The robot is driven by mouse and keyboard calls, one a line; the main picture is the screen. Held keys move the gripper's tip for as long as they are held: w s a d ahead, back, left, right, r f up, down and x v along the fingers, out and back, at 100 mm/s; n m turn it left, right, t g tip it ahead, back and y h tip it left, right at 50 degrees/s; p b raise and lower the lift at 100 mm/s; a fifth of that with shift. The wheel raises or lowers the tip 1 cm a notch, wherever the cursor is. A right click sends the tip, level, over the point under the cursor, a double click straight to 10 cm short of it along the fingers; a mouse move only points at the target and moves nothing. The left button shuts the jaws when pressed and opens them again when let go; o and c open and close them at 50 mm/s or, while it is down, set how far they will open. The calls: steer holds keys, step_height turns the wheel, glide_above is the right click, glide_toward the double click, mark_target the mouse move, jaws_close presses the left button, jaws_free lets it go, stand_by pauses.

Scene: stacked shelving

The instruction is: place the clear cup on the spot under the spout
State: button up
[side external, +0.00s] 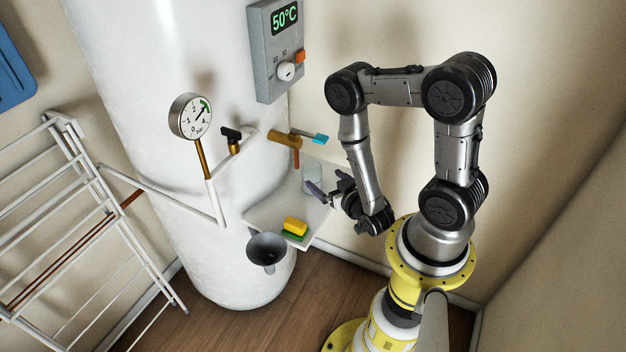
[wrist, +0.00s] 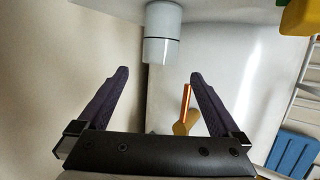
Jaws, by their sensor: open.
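The clear cup (side external: 312,178), pale and greyish, stands at the back right of the white shelf (side external: 270,213). My gripper (side external: 322,192) is open beside it, its fingers pointing toward the shelf. The wrist view looks inverted; there the cup (wrist: 162,48) lies beyond the fingertips, in line with the gap between my open fingers (wrist: 159,75), with nothing between them. The brass tap (side external: 284,139) has a copper spout (side external: 296,158) pointing down, left of the cup. The spout also shows in the wrist view (wrist: 187,102) near one finger. No marked spot is discernible under it.
A yellow and green sponge (side external: 295,227) lies on the shelf's front part, near a dark funnel (side external: 267,250). The tap's blue handle (side external: 318,138) sticks out above the cup. The white tank (side external: 165,90), gauge (side external: 190,116) and drying rack (side external: 70,215) stand left.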

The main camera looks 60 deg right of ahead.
mark_target(307, 164)
steer(key=x, duration=0.5)
steer(key=shift+w+d+r, duration=0.1)
steer(key=x, duration=0.6)
steer(key=shift+w+d, duration=0.2)
steer(key=shift+w, duration=0.1)
steer(key=c, duration=1.5)
